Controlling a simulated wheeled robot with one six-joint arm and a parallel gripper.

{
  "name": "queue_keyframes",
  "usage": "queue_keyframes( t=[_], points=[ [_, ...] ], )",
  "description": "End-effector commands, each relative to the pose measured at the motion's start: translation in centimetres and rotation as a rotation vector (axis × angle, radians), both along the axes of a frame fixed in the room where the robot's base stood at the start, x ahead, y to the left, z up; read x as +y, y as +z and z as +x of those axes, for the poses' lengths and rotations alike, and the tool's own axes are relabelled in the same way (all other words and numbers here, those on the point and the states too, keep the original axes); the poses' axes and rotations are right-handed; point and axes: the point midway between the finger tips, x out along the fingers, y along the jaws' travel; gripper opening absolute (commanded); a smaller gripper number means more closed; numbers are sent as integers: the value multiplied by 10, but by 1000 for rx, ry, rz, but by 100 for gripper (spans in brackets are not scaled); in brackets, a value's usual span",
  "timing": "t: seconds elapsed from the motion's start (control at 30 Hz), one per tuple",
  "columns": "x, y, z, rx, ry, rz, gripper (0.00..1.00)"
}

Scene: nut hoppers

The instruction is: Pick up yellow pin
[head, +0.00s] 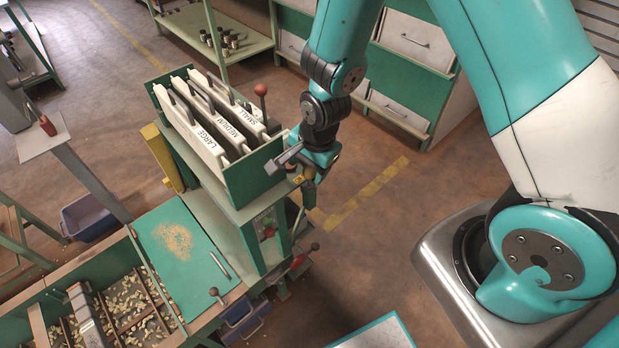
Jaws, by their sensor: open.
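My gripper (306,182) hangs at the lower end of my teal arm, at the right front corner of the green rack. Its fingers point down and are small in this view; it is open. A small yellow piece (298,180) shows right at the fingertips, at the end of the rack's ledge. It may be the yellow pin, but I cannot tell whether it sits between the fingers or beside them. The green rack (232,192) holds upright white plates marked LARGE, MEDIUM and SMALL (252,118).
A red-knobbed lever (261,91) stands at the rack, close to my arm. Another red-handled lever (302,256) sticks out below. A yellow post (163,157) is on the rack's left. Nut-filled bins (130,308) lie lower left.

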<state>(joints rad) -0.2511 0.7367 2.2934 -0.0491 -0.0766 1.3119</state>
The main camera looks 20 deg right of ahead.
Motion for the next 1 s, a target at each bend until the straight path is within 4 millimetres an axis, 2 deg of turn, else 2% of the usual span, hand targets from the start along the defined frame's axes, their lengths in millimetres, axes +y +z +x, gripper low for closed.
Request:
queue_keyframes(
  t=[0.3,0.6,0.63,0.8,0.87,1.0],
  points=[
    [-1,-39,5,3,-1,0,63],
    [-1,-46,6,1,0,0,63],
    [-1,-46,6,1,0,0,60],
    [-1,-45,6,1,0,0,21],
    [-1,-45,6,1,0,0,8],
    [-1,-45,6,1,0,0,8]
  ],
)
